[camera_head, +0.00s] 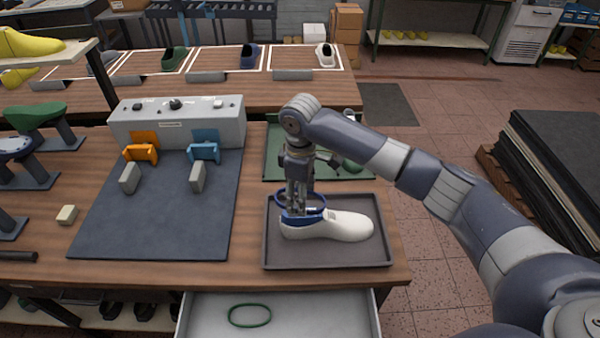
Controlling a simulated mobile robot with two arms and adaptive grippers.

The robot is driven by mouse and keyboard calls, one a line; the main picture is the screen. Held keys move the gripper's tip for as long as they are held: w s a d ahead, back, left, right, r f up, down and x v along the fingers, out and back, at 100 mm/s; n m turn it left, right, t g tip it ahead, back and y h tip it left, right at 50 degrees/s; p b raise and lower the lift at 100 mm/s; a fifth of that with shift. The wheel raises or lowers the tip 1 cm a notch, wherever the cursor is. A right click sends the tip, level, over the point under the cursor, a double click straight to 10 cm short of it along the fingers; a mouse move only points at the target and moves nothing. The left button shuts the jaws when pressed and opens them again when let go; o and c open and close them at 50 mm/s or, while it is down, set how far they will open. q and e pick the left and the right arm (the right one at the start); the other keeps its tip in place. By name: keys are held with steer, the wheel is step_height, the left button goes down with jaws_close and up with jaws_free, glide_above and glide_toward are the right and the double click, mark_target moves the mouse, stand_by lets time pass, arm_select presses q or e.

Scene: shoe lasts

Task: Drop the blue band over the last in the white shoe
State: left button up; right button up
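The white shoe (350,228) lies in a dark grey tray (330,258) on the wooden bench, toe to the right. Blue shows at its heel opening (290,220); I cannot tell the last from the shoe's collar there. The blue band (321,197) is a ring just above the shoe's heel. My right gripper (297,208) points down over the heel, with its fingers at the band, and appears shut on it. The fingers partly hide the band and opening, and whether the band touches the last is unclear. My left gripper is not in view.
A green band (249,316) lies in the open drawer (330,312) below. A green tray (272,160) sits behind the grey one. Left are a dark mat (150,235), orange clamp (141,153), blue clamp (204,152) and a grey control box (225,124).

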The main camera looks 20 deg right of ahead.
steer(key=n, duration=0.1)
steer(key=w+n+p, duration=0.1)
steer(key=w+d+n+p, duration=0.1)
steer(key=shift+w+f, duration=0.2)
steer(key=shift+f, duration=0.05)
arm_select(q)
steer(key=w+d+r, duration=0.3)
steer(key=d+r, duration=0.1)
arm_select(e)
steer(key=shift+f, duration=0.1)
steer(key=shift+f+b, duration=0.4)
steer(key=shift+f, duration=0.25)
step_height(320, 180, down, 3)
steer(key=b, duration=0.3)
steer(key=shift+f+b, duration=0.7)
steer(key=shift+b, duration=0.05)
steer(key=shift+f+b, duration=0.3)
steer(key=shift+f, duration=0.6)
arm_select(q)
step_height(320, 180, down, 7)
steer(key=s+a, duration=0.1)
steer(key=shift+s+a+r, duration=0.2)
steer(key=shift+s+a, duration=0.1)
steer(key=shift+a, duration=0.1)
arm_select(e)
steer(key=shift+f, duration=0.15)
